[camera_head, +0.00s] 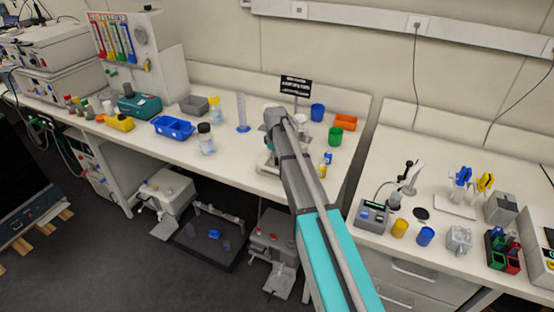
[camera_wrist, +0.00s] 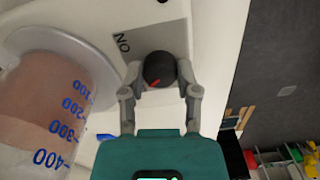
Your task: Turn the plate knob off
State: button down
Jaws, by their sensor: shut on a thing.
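The plate knob (camera_wrist: 158,66) is black and round with a red mark on its face, on the front of a white hotplate (camera_wrist: 196,28) in the wrist view. Black letters reading as ON upside down are printed beside it. My gripper (camera_wrist: 160,74) has its two fingers on either side of the knob, shut on it. In the head view the hotplate (camera_head: 265,168) is mostly hidden behind my arm, and the knob and fingertips cannot be seen.
A beaker with blue graduations (camera_wrist: 45,105) and brownish contents stands on the round plate, close to my left finger. In the head view, a blue cup (camera_head: 318,112), a green cup (camera_head: 336,136) and a black sign (camera_head: 296,86) stand close behind and right.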

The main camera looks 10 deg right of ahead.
jog(key=shift+s+n, duration=0.15)
jog(key=shift+n, duration=0.75)
jog(key=shift+c, duration=1.7)
grip_release()
jog(key=shift+r, duration=0.15)
